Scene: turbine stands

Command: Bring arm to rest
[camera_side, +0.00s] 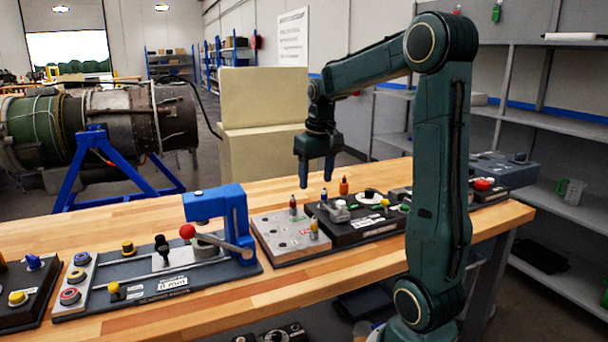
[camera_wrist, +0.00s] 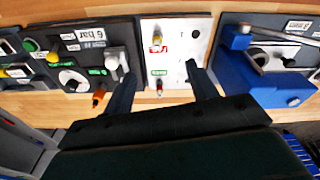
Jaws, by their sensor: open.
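My gripper (camera_side: 316,176) is open and empty, with its fingers pointing down above the far edge of the grey panel with pegs (camera_side: 278,238). In the wrist view the two fingers of my gripper (camera_wrist: 160,82) are spread apart, and the light panel (camera_wrist: 174,60) lies below and between them. Nothing is between the fingers. My arm is raised and bent, reaching left over the wooden bench (camera_side: 215,302).
A blue press (camera_side: 235,215) with a red-knobbed lever (camera_side: 187,231) stands left of the peg panel. A black valve panel (camera_side: 360,226) is right of it, with an orange peg (camera_side: 344,186) behind. Another button panel (camera_side: 20,290) lies far left. Shelves (camera_side: 540,120) stand behind.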

